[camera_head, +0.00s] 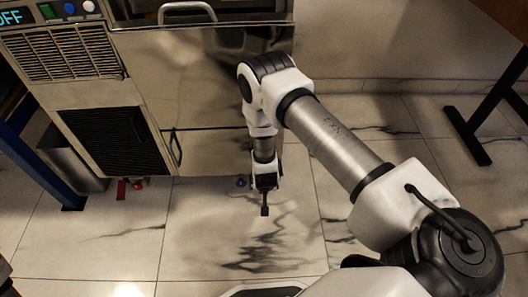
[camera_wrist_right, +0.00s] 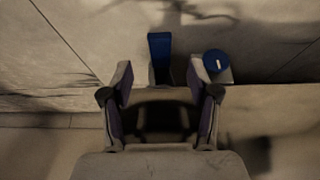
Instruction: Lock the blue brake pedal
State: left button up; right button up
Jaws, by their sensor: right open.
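The blue brake pedal (camera_wrist_right: 160,58) shows in the right wrist view as an upright blue bar, just beyond the gap between my right fingertips. Beside it on the right is a round blue knob (camera_wrist_right: 216,62) with a white mark. My right gripper (camera_wrist_right: 160,77) is open, with one finger on each side of the gap and nothing held. In the head view my right gripper (camera_head: 264,208) hangs low near the floor, close to the blue knob (camera_head: 240,182). The blue pedal cannot be made out there, probably hidden by the gripper. My left gripper is not in view.
A metal cabinet (camera_head: 200,75) with handles stands behind the gripper. A red pedal (camera_head: 121,191) and red knob (camera_head: 137,184) sit low at its left. A blue post (camera_head: 40,165) and a dark table leg (camera_head: 470,140) stand at the sides. The tiled floor (camera_head: 230,260) in front is clear.

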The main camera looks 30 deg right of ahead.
jog(key=b+x, duration=0.3)
jog(key=x, duration=0.4)
jog(key=shift+s, duration=0.1)
